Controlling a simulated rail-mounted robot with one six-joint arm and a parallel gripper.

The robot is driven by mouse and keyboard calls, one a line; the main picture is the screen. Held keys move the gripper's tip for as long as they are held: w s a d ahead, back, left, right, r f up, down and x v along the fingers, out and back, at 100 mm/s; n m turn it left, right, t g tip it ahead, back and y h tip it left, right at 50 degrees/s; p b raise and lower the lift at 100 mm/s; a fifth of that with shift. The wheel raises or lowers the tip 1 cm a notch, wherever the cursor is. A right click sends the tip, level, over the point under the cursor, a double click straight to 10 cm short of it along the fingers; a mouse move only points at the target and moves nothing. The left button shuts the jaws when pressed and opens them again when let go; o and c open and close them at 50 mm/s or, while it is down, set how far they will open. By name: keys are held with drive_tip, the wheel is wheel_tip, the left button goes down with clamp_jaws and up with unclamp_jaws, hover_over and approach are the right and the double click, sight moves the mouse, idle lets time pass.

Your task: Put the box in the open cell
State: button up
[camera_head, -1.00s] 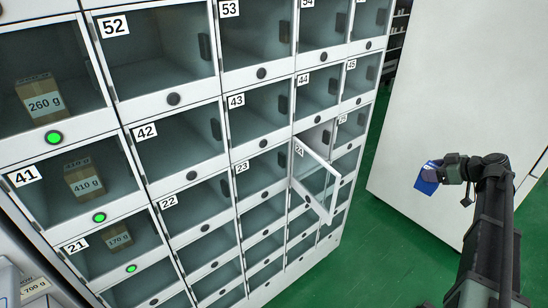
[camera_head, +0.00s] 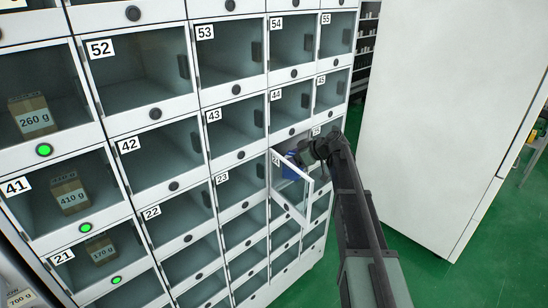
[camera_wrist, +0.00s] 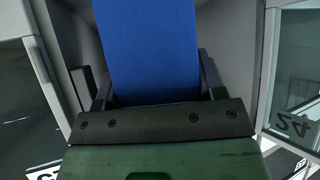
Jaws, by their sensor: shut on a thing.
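The blue box (camera_head: 292,166) is held by my gripper (camera_head: 306,156) at the mouth of the open cell in the locker wall. In the wrist view the box (camera_wrist: 150,45) fills the middle, between the two fingers. My gripper (camera_wrist: 155,80) is shut on it. The cell's pale side walls (camera_wrist: 238,45) show on both sides of the box, with gaps. The cell's glass door (camera_head: 292,188), marked 24, is swung outward, and in the wrist view the door (camera_wrist: 296,75) stands to the right. The cell's floor and back are hidden by the box and gripper.
Closed glass cells surround the open one, such as 44 (camera_head: 290,103) and 23 (camera_head: 238,190). Cells at the left hold brown cartons (camera_head: 70,194) and show green lights. A large white cabinet (camera_head: 440,120) stands at right, with green floor (camera_head: 415,260) between.

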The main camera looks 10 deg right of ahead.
sight(288, 155)
drive_tip(key=w+a, duration=0.2)
drive_tip(key=shift+a, duration=0.4)
drive_tip(key=w+a, duration=0.2)
drive_tip(key=shift+a, duration=0.35)
drive_tip(key=shift+s+f+b, duration=0.15)
drive_tip(key=shift+f+b, duration=0.3)
drive_tip(key=shift+d+r, duration=0.15)
drive_tip(key=shift+f, duration=0.2)
drive_tip(key=o, duration=1.1)
drive_tip(key=shift+c, duration=0.2)
drive_tip(key=shift+r, duration=0.15)
